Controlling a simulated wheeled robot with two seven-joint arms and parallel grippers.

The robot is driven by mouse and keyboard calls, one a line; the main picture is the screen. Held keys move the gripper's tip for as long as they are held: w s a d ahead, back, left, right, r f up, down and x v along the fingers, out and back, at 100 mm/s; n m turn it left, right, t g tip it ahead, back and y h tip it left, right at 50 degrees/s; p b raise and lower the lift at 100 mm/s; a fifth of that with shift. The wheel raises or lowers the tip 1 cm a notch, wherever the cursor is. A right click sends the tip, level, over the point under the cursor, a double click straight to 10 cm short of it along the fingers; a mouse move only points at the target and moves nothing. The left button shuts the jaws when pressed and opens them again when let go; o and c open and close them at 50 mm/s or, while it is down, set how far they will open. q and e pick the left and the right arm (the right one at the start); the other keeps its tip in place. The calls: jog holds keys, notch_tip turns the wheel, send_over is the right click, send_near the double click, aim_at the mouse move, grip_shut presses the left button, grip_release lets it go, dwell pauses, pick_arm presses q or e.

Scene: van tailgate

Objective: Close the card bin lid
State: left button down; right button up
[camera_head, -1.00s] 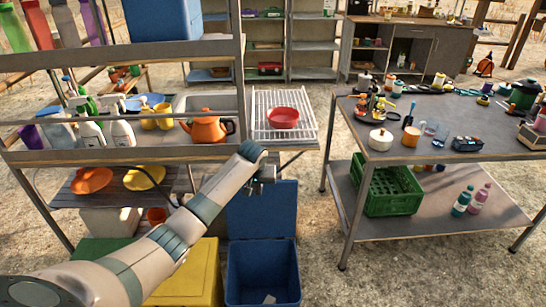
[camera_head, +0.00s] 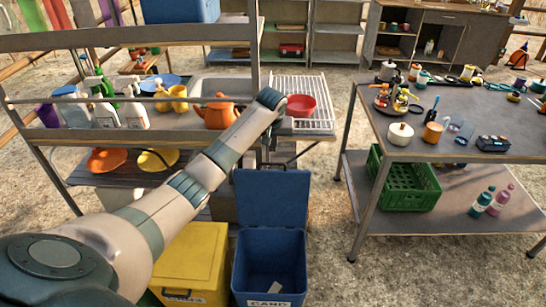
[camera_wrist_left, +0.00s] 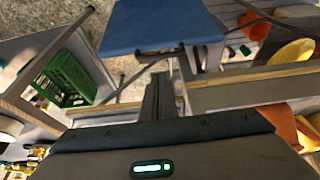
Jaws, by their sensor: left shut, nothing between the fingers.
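The blue card bin (camera_head: 268,262) stands on the ground at bottom centre of the head view, with a partly cut-off white label on its front. Its blue lid (camera_head: 272,198) is open, standing up at the back of the bin. A light piece of something lies inside. My left arm reaches in from the left, and its gripper (camera_head: 270,143) is beyond and above the lid's top edge, partly hidden by the wrist. In the left wrist view the shut, empty fingers (camera_wrist_left: 158,96) point toward the blue lid (camera_wrist_left: 165,27), with a gap visible. My right gripper is not in view.
A yellow bin (camera_head: 190,262) stands left of the card bin. Behind the lid are the shelf unit with an orange teapot (camera_head: 216,112) and a wire rack with a red bowl (camera_head: 301,105). A table with a green crate (camera_head: 408,186) stands right. Ground between is clear.

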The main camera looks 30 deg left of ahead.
pick_arm(q)
jog(key=x, duration=0.7)
jog(key=shift+p, duration=0.35)
jog(key=shift+x, duration=0.8)
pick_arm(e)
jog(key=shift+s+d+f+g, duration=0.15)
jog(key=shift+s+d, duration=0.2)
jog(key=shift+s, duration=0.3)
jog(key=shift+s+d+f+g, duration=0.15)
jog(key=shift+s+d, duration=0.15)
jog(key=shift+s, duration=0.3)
pick_arm(q)
jog(key=shift+s, duration=0.1)
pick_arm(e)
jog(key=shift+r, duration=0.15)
